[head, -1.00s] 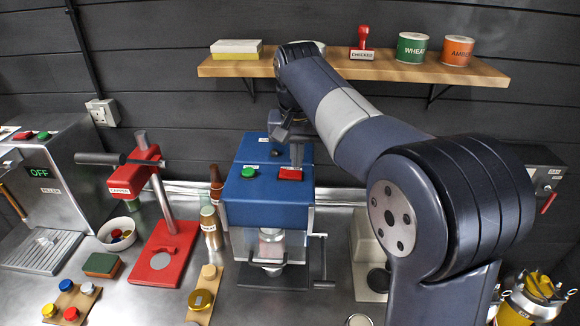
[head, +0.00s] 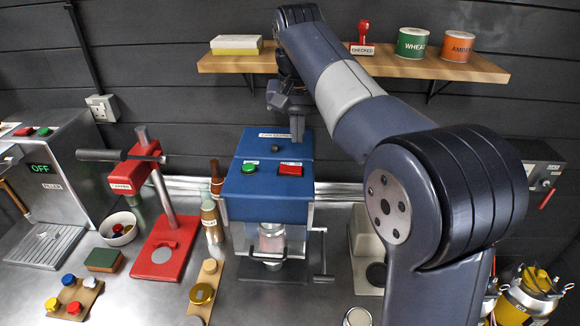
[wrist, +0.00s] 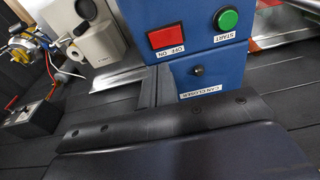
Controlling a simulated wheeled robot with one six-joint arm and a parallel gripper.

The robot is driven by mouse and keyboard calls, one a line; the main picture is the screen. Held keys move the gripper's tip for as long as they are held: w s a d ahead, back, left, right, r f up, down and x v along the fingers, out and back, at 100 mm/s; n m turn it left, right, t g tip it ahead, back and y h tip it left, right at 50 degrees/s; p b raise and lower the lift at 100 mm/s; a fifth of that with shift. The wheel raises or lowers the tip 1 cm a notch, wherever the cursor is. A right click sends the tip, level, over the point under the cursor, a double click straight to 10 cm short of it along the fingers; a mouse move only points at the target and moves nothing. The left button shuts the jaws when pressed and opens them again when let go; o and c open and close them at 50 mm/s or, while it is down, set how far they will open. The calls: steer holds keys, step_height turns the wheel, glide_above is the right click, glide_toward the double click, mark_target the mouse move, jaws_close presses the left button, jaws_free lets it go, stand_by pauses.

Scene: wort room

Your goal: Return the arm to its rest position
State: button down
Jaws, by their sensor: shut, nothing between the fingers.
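My gripper (head: 297,128) hangs at the end of my arm above the back of the blue can closer (head: 262,195) in the head view. Its fingers point down and look shut and empty. A can (head: 271,237) stands inside the can closer. My arm hides part of the shelf and the wall behind it.
A wooden shelf (head: 390,66) with a stamp (head: 363,40) and tins is behind my arm. On the steel bench stand a red capper (head: 160,235), a filler (head: 60,180), a bowl (head: 118,230) and a brown bottle (head: 216,177). A yellow-topped steel vessel (head: 530,298) is at lower right.

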mark_target(297, 168)
step_height(297, 168, down, 5)
steer(key=shift+f+b, duration=0.2)
steer(key=shift+b, duration=0.15)
steer(key=shift+f+b, duration=0.85)
steer(key=shift+b, duration=0.1)
steer(key=shift+r, duration=0.2)
